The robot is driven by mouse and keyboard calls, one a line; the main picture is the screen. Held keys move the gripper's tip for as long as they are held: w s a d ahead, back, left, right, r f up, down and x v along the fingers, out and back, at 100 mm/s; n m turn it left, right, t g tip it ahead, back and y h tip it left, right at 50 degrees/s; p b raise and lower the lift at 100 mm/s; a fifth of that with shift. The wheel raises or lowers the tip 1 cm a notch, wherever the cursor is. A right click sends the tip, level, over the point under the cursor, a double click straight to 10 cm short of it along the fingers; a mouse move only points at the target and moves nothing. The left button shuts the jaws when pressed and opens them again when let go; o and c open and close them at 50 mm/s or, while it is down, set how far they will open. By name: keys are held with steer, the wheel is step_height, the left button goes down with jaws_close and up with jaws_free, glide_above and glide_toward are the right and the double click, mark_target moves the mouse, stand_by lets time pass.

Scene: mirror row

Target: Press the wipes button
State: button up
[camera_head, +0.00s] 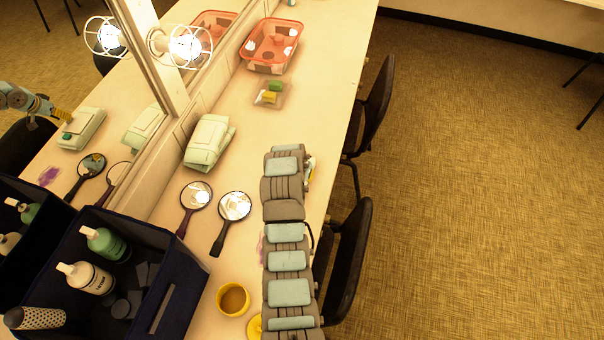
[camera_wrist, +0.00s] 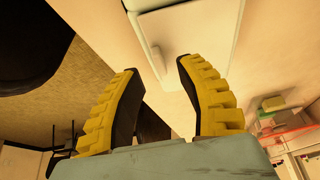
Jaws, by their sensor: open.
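A pale green wipes box (camera_head: 210,142) stands on the counter against the mirror. The mirror also reflects a second pale green box with a dark green spot at its end; my arm largely hides that box in the direct head view. My gripper is mostly hidden there too, but its yellow fingers show near the second box in the reflection. In the wrist view my gripper (camera_wrist: 157,68) is open and empty. A pale box (camera_wrist: 205,35) with a rounded edge lies beyond the fingertips.
Two hand mirrors (camera_head: 234,206) (camera_head: 195,195) lie on the counter. A dark blue caddy (camera_head: 180,275) with bottles stands front left, beside a yellow cup (camera_head: 232,299). A red basket (camera_head: 270,45) and a small tray (camera_head: 268,95) are farther back. Black chairs (camera_head: 352,250) (camera_head: 378,105) line the right edge.

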steer(key=shift+x, duration=1.3)
jaws_close()
